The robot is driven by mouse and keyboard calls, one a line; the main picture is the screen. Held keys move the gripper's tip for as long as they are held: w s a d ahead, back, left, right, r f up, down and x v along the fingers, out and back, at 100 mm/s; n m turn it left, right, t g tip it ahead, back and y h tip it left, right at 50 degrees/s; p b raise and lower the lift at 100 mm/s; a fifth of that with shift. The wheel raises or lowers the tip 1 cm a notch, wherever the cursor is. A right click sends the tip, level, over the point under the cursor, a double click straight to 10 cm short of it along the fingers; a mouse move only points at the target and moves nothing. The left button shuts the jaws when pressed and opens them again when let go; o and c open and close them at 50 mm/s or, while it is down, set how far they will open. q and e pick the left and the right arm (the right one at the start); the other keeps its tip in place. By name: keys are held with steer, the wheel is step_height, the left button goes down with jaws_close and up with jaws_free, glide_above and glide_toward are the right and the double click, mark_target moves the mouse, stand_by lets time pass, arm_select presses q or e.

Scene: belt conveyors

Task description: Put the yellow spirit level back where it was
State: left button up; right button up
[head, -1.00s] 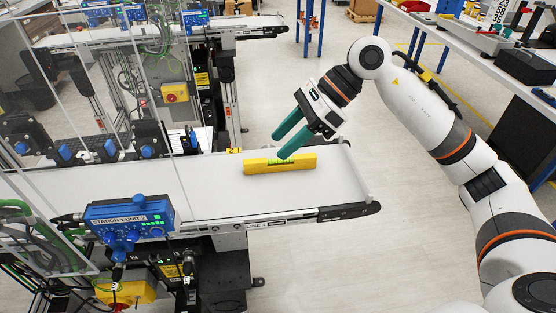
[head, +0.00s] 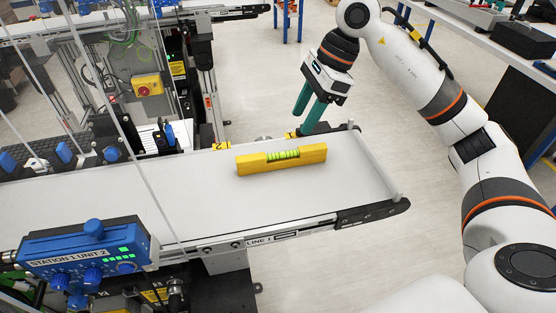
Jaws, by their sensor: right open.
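The yellow spirit level (head: 250,164), with a green vial in its middle, lies on the white belt of the conveyor marked LINE 1 (head: 205,205), near the belt's right end. My right gripper (head: 308,116) has green fingers and is open and empty. It points down beyond the level, around the far edge of the belt, and looks apart from the level. My left gripper is not in view.
A clear guard panel and a blue control box marked STATION 1 UNIT 2 (head: 85,252) stand at the left. A second conveyor (head: 215,15) runs behind. A workbench (head: 465,32) is at the upper right. Open floor lies right of the belt end.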

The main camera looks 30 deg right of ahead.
steer(key=p, duration=0.1)
glide_above(283, 152)
steer(key=s+d, duration=0.1)
steer(key=d, duration=0.1)
steer(key=f, duration=0.4)
steer(key=shift+s+f, duration=0.2)
steer(key=shift+f, duration=0.15)
steer(key=shift+w+a+f+p, duration=0.25)
steer(key=shift+f+p, duration=0.1)
steer(key=shift+f, duration=0.25)
steer(key=x, duration=0.1)
steer(key=p+x, duration=0.2)
steer(key=x, duration=0.1)
steer(key=shift+w+f, duration=0.1)
steer(key=shift+w, duration=0.2)
steer(key=shift+a+f, duration=0.15)
steer(key=shift+f, duration=0.2)
steer(key=shift+c, duration=0.4)
jaws_close()
